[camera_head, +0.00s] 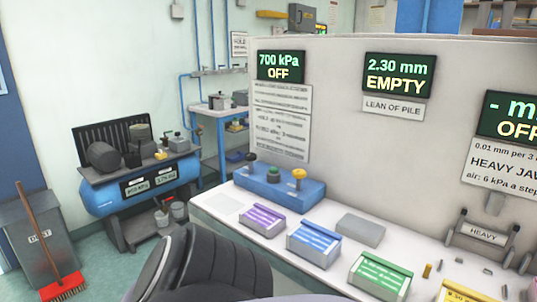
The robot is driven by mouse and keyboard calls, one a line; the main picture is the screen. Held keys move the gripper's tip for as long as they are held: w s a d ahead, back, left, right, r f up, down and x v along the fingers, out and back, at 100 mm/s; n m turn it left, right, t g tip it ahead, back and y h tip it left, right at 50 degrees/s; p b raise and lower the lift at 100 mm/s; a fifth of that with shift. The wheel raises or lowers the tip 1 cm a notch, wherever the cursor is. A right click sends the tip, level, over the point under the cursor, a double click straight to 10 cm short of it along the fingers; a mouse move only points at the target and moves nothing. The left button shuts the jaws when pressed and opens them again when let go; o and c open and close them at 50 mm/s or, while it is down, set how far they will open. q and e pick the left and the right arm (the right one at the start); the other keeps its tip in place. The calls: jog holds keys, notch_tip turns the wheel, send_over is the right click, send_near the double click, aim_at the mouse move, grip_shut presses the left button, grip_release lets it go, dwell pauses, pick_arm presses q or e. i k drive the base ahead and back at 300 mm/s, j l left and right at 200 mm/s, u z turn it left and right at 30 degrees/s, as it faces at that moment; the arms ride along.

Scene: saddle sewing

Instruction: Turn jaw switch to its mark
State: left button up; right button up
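A blue control box (279,187) stands on the white bench, with a black-topped lever (251,157), a dark knob (274,175) and a yellow knob (299,171). I cannot tell whether one of these is the jaw switch, and I see no clear mark. At the right edge a cut-off sign names a heavy jaw (502,164). Below it a grey fixture labelled HEAVY (483,233) stands on the bench. A display above the blue box (281,66) reads 700 kPa OFF. Neither gripper is in view.
Purple (262,219), blue (314,241) and green (379,275) trays and a grey block (361,229) sit on the bench. A large dark curved shape (205,265) fills the lower middle. A blue compressor (143,191), a bin (38,240) and a red broom (60,285) stand left.

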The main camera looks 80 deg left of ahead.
aim_at(250, 157)
jog(key=j+u, duration=0.1)
jog(key=u, duration=2.55)
jog(key=i+j, duration=0.2)
jog(key=j, duration=0.15)
jog(key=i+j+z, duration=0.1)
jog(key=j, duration=0.25)
jog(key=i+j, duration=0.25)
jog(key=j, duration=0.15)
jog(key=i+j, duration=0.2)
jog(key=j, duration=0.2)
jog(key=l+z, duration=0.05)
